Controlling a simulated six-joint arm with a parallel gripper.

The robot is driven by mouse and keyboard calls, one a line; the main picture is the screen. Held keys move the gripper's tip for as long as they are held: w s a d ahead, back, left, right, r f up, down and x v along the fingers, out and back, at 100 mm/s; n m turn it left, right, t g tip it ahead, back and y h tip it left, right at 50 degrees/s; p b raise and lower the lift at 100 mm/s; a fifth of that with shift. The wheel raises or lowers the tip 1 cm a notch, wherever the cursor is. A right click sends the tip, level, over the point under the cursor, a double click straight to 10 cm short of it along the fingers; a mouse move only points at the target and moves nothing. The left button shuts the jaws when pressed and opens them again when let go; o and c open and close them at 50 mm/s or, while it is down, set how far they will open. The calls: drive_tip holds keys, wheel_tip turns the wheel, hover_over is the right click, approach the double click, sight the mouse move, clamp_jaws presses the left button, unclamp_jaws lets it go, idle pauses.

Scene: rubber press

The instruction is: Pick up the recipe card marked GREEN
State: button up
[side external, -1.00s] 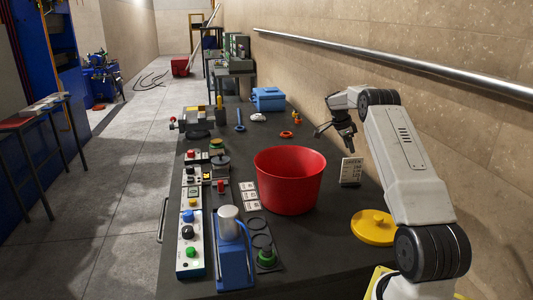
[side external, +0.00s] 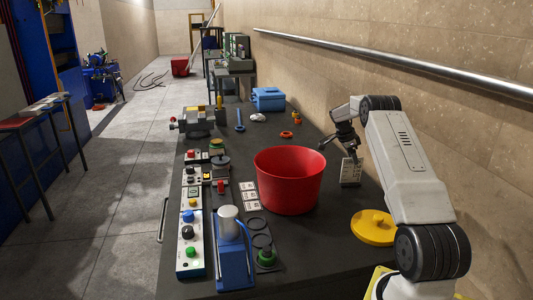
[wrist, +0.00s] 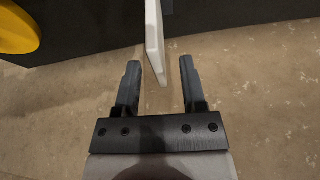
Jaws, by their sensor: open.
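A white card with dark print (side external: 350,176) stands upright on the bench, right of the red bucket. I cannot read the print, so no GREEN mark can be made out. My gripper (side external: 353,154) is just above the card, pointing down at its top edge. In the wrist view my gripper (wrist: 160,66) is open.
The large red bucket (side external: 289,182) stands left of my gripper. A yellow lid (side external: 374,228) lies in front of the card; a yellow edge (wrist: 15,30) shows in the wrist view. The wall (side external: 440,130) is close on the right. Small orange rings (side external: 286,135) lie behind.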

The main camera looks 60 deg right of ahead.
sight(351, 171)
drive_tip(key=shift+x, duration=1.4)
clamp_jaws()
idle(0.6)
